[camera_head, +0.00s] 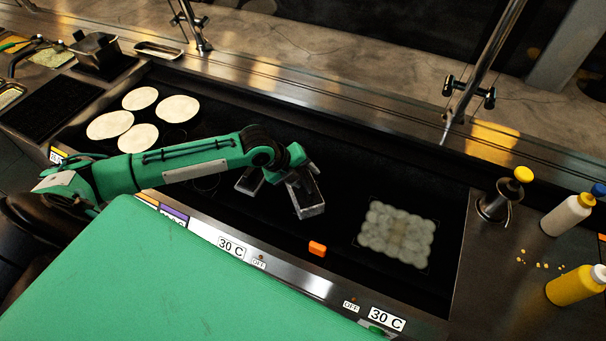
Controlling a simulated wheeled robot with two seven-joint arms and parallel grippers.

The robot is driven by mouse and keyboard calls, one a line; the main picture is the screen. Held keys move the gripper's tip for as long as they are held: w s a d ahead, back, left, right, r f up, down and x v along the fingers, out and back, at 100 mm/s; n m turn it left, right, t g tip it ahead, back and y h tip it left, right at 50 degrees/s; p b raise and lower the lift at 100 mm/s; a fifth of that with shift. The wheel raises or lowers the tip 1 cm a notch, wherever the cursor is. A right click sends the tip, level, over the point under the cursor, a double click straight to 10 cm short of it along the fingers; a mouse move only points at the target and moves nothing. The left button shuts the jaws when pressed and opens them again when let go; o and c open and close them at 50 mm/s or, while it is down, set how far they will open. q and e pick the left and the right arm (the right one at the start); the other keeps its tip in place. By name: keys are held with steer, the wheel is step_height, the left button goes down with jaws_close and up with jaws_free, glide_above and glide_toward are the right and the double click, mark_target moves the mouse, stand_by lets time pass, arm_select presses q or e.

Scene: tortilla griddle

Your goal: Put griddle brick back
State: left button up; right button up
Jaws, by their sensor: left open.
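I see nothing clearly held between the fingers. My right gripper is not in view.
Several tortillas (139,138) lie on the griddle's left part. A pale, lumpy patch (397,234) lies on its right part. A metal holder with a yellow-topped item (494,205) and bottles (568,215) stand at the right. A metal container (97,53) stands at the back left.

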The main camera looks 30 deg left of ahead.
arm_select(q)
steer(key=shift+s+a+r, duration=0.1)
steer(key=shift+a+r, duration=0.05)
steer(key=shift+r, duration=0.1)
steer(key=b+v, duration=0.2)
steer(key=v, duration=0.9)
steer(key=shift+s+r+b, duration=0.15)
steer(key=shift+r+b, duration=0.15)
steer(key=shift+b, duration=0.05)
